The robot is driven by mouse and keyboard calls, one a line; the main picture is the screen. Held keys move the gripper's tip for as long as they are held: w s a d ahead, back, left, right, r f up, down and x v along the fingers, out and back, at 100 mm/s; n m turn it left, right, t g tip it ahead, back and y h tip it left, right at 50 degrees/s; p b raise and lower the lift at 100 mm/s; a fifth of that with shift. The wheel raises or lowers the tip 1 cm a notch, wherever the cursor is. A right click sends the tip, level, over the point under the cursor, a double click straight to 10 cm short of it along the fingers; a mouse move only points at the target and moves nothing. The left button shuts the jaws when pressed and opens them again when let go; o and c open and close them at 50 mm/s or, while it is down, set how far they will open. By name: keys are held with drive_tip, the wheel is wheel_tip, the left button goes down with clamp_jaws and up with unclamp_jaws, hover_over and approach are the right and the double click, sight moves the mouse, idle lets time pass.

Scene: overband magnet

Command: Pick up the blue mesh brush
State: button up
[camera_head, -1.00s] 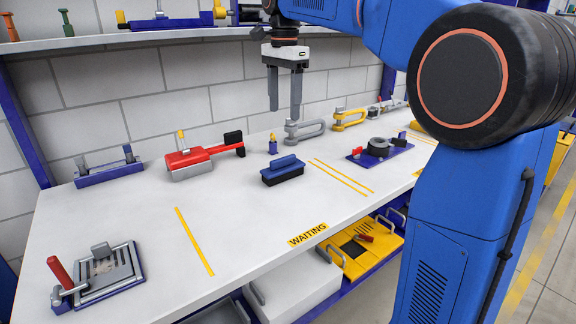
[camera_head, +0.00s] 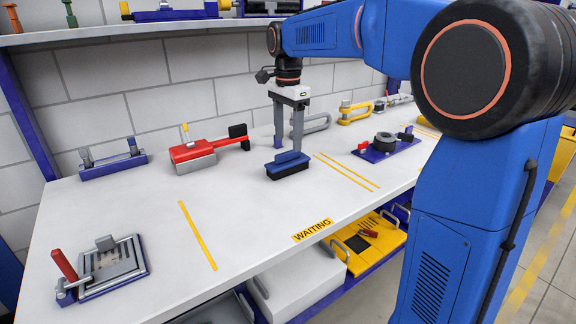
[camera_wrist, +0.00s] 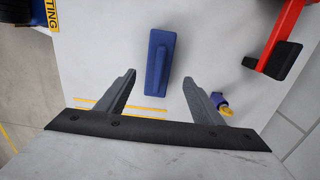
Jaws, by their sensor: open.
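The blue brush (camera_head: 287,166) with a dark base lies on the white bench, near its middle. In the wrist view the brush (camera_wrist: 159,62) shows from above, its long side running up the picture, ahead of and between the two fingers. My gripper (camera_head: 287,147) points down just above and behind the brush in the head view. In the wrist view my gripper (camera_wrist: 158,86) is open, its fingers spread wider than the brush, with nothing between the tips. I cannot tell the exact height of the fingertips above the brush.
A red tool with a black end (camera_head: 200,153) lies left of the brush. A small blue and yellow item (camera_wrist: 220,101) stands close to one finger. A blue plate with a round part (camera_head: 386,147) lies to the right. Bench around the yellow line (camera_head: 197,236) is clear.

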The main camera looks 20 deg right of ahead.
sight(288, 151)
drive_tip(key=shift+s+f, duration=0.2)
drive_tip(key=shift+f, duration=2.6)
drive_tip(key=shift+c, duration=0.2)
drive_tip(key=c, duration=1.2)
drive_tip(key=shift+o, duration=0.2)
drive_tip(key=shift+r, duration=0.2)
wheel_tip(288, 151, up, 10)
drive_tip(key=shift+f, duration=0.15)
